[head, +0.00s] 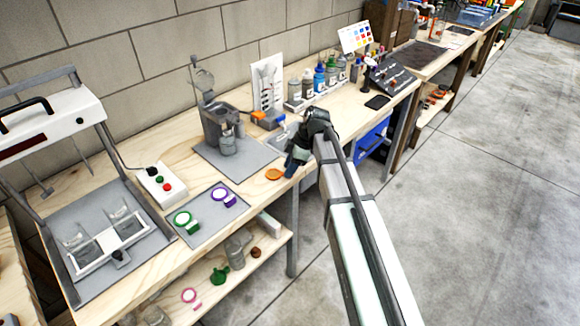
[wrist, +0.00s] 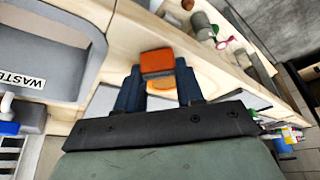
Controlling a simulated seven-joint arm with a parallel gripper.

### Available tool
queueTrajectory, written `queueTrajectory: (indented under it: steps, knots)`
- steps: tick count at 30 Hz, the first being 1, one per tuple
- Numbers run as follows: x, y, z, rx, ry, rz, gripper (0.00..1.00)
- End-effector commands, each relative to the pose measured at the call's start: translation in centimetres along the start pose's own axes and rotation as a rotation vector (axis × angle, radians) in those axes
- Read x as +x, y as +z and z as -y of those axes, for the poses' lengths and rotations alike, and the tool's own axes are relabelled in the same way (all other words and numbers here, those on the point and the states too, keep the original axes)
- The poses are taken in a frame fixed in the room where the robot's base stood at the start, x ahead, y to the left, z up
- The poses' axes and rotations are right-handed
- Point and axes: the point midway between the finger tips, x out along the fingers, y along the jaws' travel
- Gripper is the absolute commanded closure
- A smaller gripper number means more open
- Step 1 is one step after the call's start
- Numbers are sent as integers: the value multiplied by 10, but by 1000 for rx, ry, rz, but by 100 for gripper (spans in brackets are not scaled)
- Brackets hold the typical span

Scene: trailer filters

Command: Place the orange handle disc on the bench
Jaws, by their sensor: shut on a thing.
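The orange handle disc (head: 275,174) shows by my fingertips at the bench's front edge. In the wrist view its block-like orange handle (wrist: 157,60) is between my two blue fingers, and part of the round disc shows below it. My gripper (head: 289,167) is shut on this handle; it also shows in the wrist view (wrist: 159,78). The disc is over or on the wooden bench top (head: 258,190); I cannot tell whether it touches the wood. The far side of the handle is hidden.
A grey mat (head: 203,232) left of the disc holds a green-ringed disc (head: 187,222) and a purple-ringed disc (head: 223,195). A grey bin labelled WASTE (wrist: 60,95) is beside my gripper. A lower shelf (head: 262,262) holds several items. Bare wood lies around the disc.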

Motion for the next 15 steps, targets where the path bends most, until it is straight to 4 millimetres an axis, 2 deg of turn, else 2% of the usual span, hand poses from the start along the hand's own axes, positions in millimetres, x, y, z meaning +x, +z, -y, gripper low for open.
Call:
queueTrajectory:
  steps: [6,7,14,15]
  knots:
    - [2,1,0,0,-1,0,91]
    - [2,1,0,0,0,0,60]
    - [2,1,0,0,-1,0,38]
    - [2,1,0,0,-1,0,37]
